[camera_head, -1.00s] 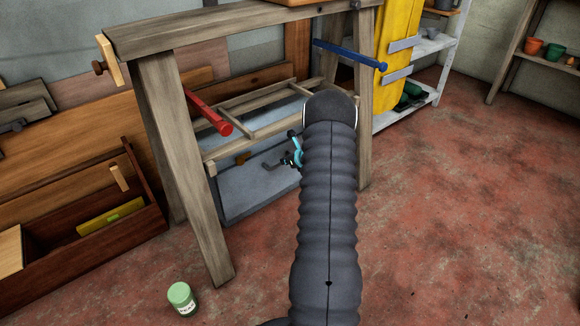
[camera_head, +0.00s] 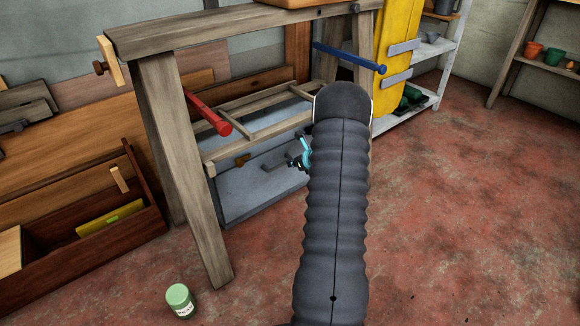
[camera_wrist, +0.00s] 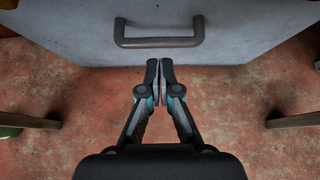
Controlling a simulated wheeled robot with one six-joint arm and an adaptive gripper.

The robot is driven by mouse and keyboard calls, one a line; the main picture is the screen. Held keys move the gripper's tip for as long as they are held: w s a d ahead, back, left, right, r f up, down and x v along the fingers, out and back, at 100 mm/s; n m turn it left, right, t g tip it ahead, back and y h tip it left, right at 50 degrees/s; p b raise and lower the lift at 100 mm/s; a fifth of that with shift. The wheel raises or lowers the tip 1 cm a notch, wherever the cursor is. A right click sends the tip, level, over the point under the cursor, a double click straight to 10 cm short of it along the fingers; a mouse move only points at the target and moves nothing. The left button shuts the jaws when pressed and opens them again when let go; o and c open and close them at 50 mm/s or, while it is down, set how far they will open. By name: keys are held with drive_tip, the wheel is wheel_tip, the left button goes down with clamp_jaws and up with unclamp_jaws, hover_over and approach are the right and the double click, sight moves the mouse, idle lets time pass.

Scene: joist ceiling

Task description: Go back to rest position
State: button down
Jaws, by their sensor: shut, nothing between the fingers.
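My gripper (camera_wrist: 160,72) is shut and empty in the wrist view, its two fingertips together. It is over the floor, just in front of a grey-blue box front with a dark bar handle (camera_wrist: 158,41). The fingertips are apart from the handle in the picture, below it. In the head view my dark ribbed arm hides most of the gripper, and only a teal and black part (camera_head: 304,153) shows at its left side. The same grey-blue box (camera_head: 262,188) stands under the wooden workbench (camera_head: 185,170).
A red bar (camera_head: 208,113) and a blue bar (camera_head: 350,57) stick out from the workbench. A green jar (camera_head: 180,299) stands on the floor by its front leg. A wooden crate (camera_head: 140,225) is at left, white shelves (camera_head: 415,115) behind. The red floor at right is clear.

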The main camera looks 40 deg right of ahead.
drive_tip(key=s+r, duration=0.4)
drive_tip(key=r, duration=0.2)
drive_tip(key=shift+s+d+p, duration=0.15)
drive_tip(key=shift+d+p, duration=0.1)
drive_tip(key=shift+p, duration=0.1)
